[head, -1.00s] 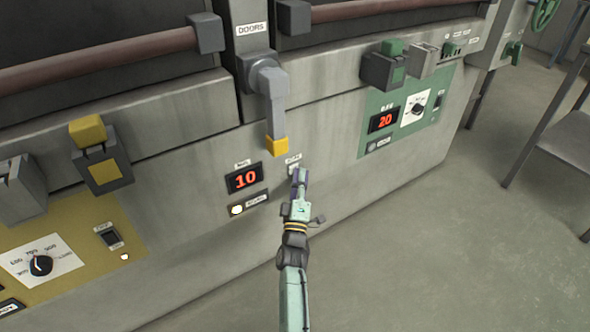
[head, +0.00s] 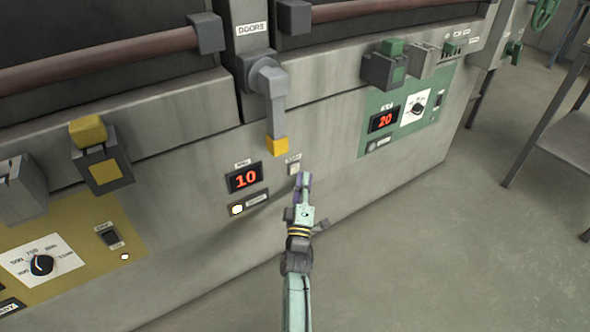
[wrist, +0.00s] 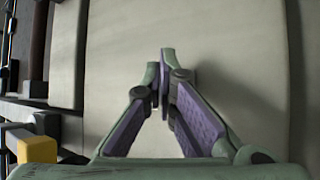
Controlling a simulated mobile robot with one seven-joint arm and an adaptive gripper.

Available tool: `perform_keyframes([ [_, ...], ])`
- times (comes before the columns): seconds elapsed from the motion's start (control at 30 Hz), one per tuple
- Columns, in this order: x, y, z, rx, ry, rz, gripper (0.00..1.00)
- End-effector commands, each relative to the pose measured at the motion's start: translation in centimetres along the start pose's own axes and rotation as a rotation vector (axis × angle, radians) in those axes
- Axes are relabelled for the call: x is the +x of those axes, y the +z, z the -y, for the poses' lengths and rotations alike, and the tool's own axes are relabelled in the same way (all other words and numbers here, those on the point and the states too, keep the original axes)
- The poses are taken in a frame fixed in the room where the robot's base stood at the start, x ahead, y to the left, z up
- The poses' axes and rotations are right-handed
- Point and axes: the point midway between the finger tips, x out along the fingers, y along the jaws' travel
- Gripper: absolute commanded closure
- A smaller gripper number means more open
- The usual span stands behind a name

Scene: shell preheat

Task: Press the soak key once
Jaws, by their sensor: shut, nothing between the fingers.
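The soak key (head: 293,169) is a small pale button on the grey front panel, under a small label too blurred to read. It sits to the right of a display (head: 244,178) that reads a red 10. My gripper (head: 303,176) is shut and empty, with its tip just right of and below the key in the head view. I cannot tell the exact gap to the panel. In the wrist view my gripper (wrist: 164,85) shows its fingertips together in front of bare grey panel; the key is not visible there.
A grey lever with a yellow end (head: 277,146) hangs above the key and shows in the wrist view (wrist: 32,150). A lit white lamp (head: 237,210) sits below the display. A yellow panel (head: 70,250) is at left, a green panel (head: 375,148) at right.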

Motion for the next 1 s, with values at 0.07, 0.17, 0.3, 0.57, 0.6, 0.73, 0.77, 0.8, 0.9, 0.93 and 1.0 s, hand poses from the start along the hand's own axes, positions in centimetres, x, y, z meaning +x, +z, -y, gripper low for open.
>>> perform_keyframes([
  [0.07, -0.6, 0.5, -0.2, -0.001, -0.001, 0.002, 1.0],
  [0.17, -1.3, 1.0, -0.8, -0.002, -0.001, 0.003, 1.0],
  [0.3, -2.3, 1.8, -1.4, -0.001, -0.001, 0.003, 1.0],
  [0.57, -3.3, 2.4, -2.4, 0.0, -0.001, 0.001, 1.0],
  [0.6, -3.3, 2.5, -2.4, 0.0, -0.001, 0.001, 1.0],
  [0.73, -3.3, 2.5, -2.4, 0.0, -0.001, 0.001, 1.0],
  [0.77, -3.3, 2.5, -2.4, 0.0, -0.001, 0.001, 1.0],
  [0.8, -3.3, 2.5, -2.4, 0.0, -0.001, 0.001, 1.0],
  [0.9, -3.3, 2.5, -2.4, 0.0, 0.0, 0.001, 1.0],
  [0.93, -3.3, 2.4, -2.4, 0.0, -0.001, 0.001, 1.0],
  [1.0, -3.3, 2.4, -2.4, 0.0, 0.0, 0.001, 1.0],
])
